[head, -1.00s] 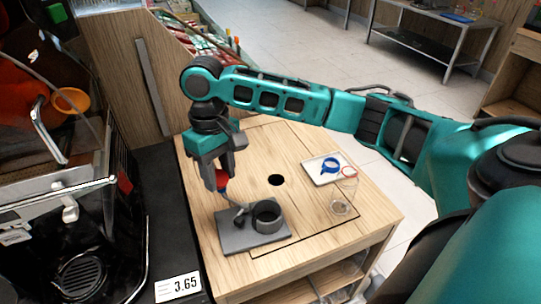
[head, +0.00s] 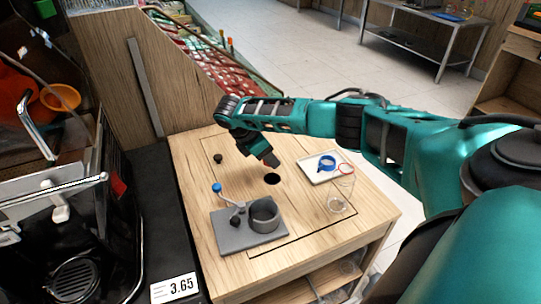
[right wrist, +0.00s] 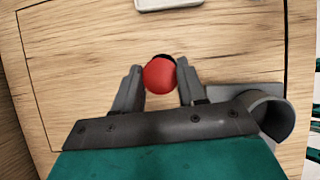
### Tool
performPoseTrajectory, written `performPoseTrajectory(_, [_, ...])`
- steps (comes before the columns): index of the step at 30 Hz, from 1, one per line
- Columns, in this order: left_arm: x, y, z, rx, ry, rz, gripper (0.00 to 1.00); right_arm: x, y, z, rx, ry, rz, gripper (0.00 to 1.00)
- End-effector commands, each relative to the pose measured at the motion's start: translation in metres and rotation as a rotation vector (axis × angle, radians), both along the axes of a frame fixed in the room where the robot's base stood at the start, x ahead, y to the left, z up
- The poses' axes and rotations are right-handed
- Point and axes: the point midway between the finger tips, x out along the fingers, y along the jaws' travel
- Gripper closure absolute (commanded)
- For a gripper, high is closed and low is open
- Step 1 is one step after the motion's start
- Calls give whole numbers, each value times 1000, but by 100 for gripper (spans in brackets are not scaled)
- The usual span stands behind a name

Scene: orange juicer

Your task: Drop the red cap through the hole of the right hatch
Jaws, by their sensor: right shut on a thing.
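My right gripper (head: 268,162) is shut on the red cap (head: 271,160), above the far side of the hole (head: 272,179) in the wooden top. In the right wrist view the red cap (right wrist: 160,75) sits between the two fingers, and the dark edge of the hole (right wrist: 164,57) shows just beyond it, partly hidden. The hole lies in a panel, the hatch (head: 291,206), marked by thin dark lines. My left gripper is not in view.
A grey plate (head: 236,234) with a grey cup (head: 264,215) and a blue-topped lever (head: 217,187) stands front left. A white tray (head: 318,177) with a blue ring and a clear glass (head: 340,195) are at right. A dark knob (head: 218,158) is at back left.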

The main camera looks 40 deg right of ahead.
Motion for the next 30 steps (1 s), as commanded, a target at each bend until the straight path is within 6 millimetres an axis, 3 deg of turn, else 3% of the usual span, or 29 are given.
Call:
performPoseTrajectory(10, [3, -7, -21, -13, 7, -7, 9, 0, -8, -24, -13, -1, 38, 91])
performPoseTrajectory(16, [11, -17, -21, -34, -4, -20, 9, 0, -8, -37, -13, -2, 38, 91])
performPoseTrajectory(30, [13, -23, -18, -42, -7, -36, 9, 0, -8, -41, -12, 0, 36, 91])
